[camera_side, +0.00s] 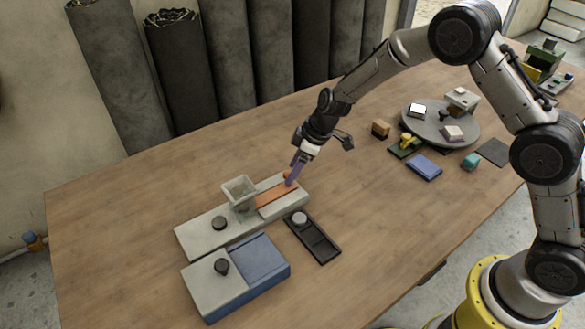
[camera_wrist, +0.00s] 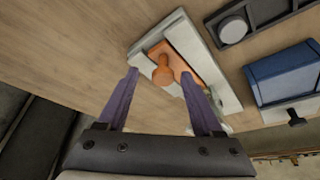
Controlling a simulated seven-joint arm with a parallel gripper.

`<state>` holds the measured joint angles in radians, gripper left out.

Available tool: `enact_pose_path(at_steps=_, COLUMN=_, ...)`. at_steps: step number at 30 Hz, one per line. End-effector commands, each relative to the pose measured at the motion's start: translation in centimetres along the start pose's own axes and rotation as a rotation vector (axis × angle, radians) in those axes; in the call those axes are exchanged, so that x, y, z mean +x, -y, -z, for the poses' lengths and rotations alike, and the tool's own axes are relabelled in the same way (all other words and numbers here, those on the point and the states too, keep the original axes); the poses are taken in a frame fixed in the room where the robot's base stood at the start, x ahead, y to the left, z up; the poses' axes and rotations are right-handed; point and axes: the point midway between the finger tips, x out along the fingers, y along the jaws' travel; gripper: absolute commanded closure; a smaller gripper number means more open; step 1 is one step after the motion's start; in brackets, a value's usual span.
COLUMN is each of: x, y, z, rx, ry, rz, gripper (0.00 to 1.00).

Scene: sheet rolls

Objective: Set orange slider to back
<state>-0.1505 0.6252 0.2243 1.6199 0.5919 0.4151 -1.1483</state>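The orange slider (camera_side: 274,195) is a flat strip with a round knob, set in a pale grey block (camera_side: 193,240). In the wrist view the slider's knob (camera_wrist: 163,74) shows between my finger tips, with bare space on both sides. My gripper (camera_side: 291,181) is open, with purple fingers pointing down at the knob end of the slider, close to the knob. In the wrist view my gripper (camera_wrist: 160,76) has its fingers spread; touch with the knob cannot be told. The fingers hide part of the block.
A grey hopper (camera_side: 240,190) stands on the block beside the slider. A blue-and-grey box (camera_side: 265,262) with a dark knob sits in front. A black tray (camera_side: 318,243) with a pale round knob lies to the right. A turntable (camera_side: 432,133) with small objects stands further right.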

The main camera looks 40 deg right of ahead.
Motion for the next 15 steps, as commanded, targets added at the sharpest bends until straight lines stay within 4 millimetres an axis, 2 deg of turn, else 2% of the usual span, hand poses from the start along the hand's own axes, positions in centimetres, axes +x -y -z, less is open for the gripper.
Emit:
enact_pose_path(at_steps=8, x=-0.2, y=0.1, z=0.1, rx=-0.001, ry=-0.002, rz=0.001, gripper=0.33)
enact_pose_path(at_steps=11, x=-1.1, y=0.1, z=0.2, rx=-0.001, ry=-0.004, rz=-0.001, gripper=0.33)
enact_pose_path(at_steps=15, x=-3.6, y=0.0, z=0.2, rx=-0.002, ry=-0.006, rz=-0.002, gripper=0.33)
